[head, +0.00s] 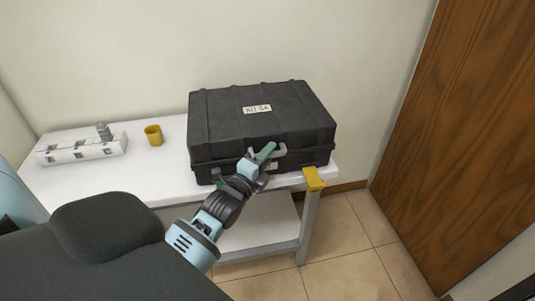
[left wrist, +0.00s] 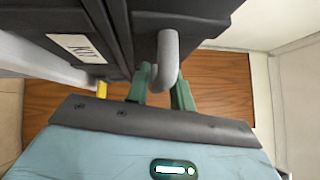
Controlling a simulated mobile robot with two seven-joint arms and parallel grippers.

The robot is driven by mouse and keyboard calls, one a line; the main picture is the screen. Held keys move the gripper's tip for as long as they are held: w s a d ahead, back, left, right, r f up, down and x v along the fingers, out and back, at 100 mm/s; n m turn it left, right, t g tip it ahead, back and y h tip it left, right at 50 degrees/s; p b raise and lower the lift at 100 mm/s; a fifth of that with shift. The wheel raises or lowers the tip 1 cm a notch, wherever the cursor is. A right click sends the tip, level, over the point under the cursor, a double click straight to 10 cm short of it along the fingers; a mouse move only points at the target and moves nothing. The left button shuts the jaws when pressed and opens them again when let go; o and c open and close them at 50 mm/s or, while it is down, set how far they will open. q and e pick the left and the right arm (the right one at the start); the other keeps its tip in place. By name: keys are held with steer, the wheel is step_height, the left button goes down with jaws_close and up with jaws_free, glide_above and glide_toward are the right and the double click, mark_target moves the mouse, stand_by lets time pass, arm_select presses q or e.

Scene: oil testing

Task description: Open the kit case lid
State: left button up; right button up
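The black kit case (head: 262,115) lies on the white table with its lid down. A "KIT" label (head: 257,109) is on its top, and a label also shows in the left wrist view (left wrist: 78,48). A grey handle (head: 280,151) is on its front side; it also shows in the left wrist view (left wrist: 168,58). My left gripper (head: 265,156) is at this handle. In the left wrist view its green fingers (left wrist: 165,90) stand on either side of the handle, with little or no gap. My right gripper is out of view.
The white table (head: 168,181) stands against the wall. A yellow cup (head: 153,135) and a white rack (head: 82,149) are left of the case. A yellow corner piece (head: 313,179) is at the table's front right. A wooden door (head: 465,130) is at right.

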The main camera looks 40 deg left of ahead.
arm_select(q)
jaws_close()
steer(key=shift+w+r, duration=0.1)
steer(key=shift+r, duration=0.05)
